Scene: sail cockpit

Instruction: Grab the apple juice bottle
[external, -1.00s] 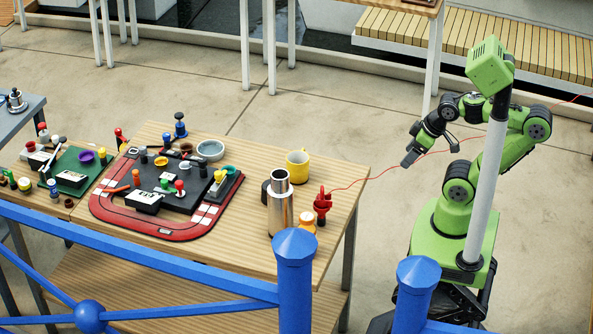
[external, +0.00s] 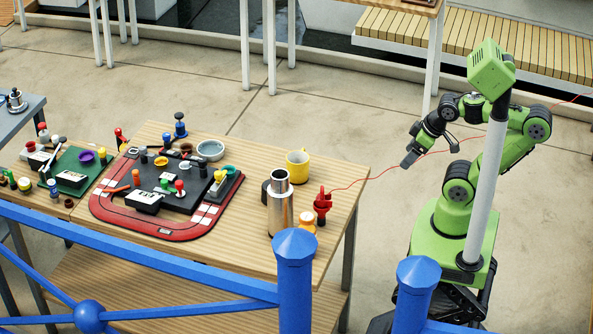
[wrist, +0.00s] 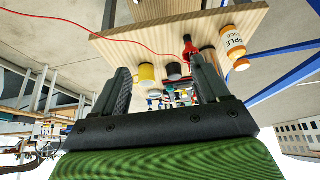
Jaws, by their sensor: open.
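The apple juice bottle (wrist: 234,46) is a small white bottle with an orange band and orange cap, lettered "APPLE JUICE" in the wrist view. In the external view the bottle (external: 307,224) stands near the table's right edge, partly hidden by the steel flask and blue railing. My gripper (external: 411,160) is in the air to the right of the table, apart from the bottle. In the wrist view my gripper (wrist: 162,80) is open and empty, with the bottle beyond and to the right of its fingers.
A steel flask (external: 280,209), a red object with a cord (external: 322,204) and a yellow mug (external: 297,164) stand close to the bottle. A red-rimmed black board (external: 112,214) fills the table's middle. A blue railing (external: 150,257) crosses the foreground.

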